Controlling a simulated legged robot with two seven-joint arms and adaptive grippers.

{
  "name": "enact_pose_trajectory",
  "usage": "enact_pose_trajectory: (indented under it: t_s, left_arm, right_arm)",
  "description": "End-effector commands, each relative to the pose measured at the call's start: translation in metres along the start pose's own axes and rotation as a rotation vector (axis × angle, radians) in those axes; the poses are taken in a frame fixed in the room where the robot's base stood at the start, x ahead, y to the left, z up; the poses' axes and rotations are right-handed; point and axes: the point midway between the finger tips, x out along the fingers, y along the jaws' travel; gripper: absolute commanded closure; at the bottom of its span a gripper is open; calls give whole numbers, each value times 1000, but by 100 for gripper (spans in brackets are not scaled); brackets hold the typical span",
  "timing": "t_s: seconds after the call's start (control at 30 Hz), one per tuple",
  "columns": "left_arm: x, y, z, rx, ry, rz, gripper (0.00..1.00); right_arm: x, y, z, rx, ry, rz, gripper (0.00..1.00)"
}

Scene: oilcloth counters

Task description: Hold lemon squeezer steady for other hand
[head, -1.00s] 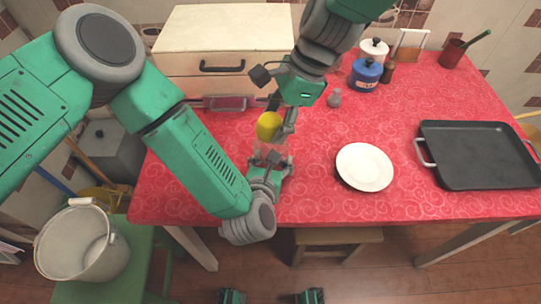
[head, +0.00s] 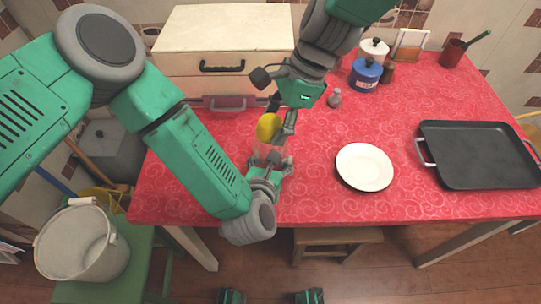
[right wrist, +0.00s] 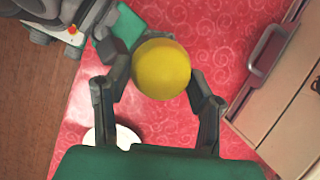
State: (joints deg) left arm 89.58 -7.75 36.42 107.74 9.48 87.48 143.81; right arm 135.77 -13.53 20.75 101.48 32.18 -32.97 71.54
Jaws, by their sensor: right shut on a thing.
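A yellow rounded lemon (head: 267,127) is held above the red counter in the head view, and it also shows in the right wrist view (right wrist: 161,69). My right gripper (head: 281,119) reaches down from the top and is shut on the lemon, with a finger on each side of it (right wrist: 160,85). My left gripper (head: 271,160) is low over the counter just below the lemon, apart from it. A faint, glassy shape seems to lie between its fingers; I cannot tell if this is the lemon squeezer or whether the fingers grip it.
A white plate (head: 364,167) lies right of the grippers, with a black griddle pan (head: 478,154) farther right. A drawer cabinet (head: 228,30) is at the back. Bare red cloth lies around the plate.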

Motion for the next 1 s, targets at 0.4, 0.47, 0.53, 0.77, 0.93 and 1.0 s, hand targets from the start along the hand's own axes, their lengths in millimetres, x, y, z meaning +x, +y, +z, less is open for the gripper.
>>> enact_pose_trajectory:
  t_s: [0.4,0.47,0.53,0.77,0.93,1.0]
  left_arm:
    - [0,0,0,0,-1,0,78]
    - [0,0,0,0,-1,0,78]
    - [0,0,0,0,-1,0,78]
    - [0,0,1,-1,-1,0,78]
    - [0,0,1,-1,-1,0,78]
    - [0,0,1,-1,-1,0,78]
  right_arm:
    - [12,0,-5,1,0,0,75]
    - [14,0,-6,1,0,0,75]
    - [14,0,-6,1,0,0,75]
    - [14,1,-5,0,0,3,75]
    - [6,1,-1,-1,-1,2,75]
    - [1,1,0,-1,0,2,75]
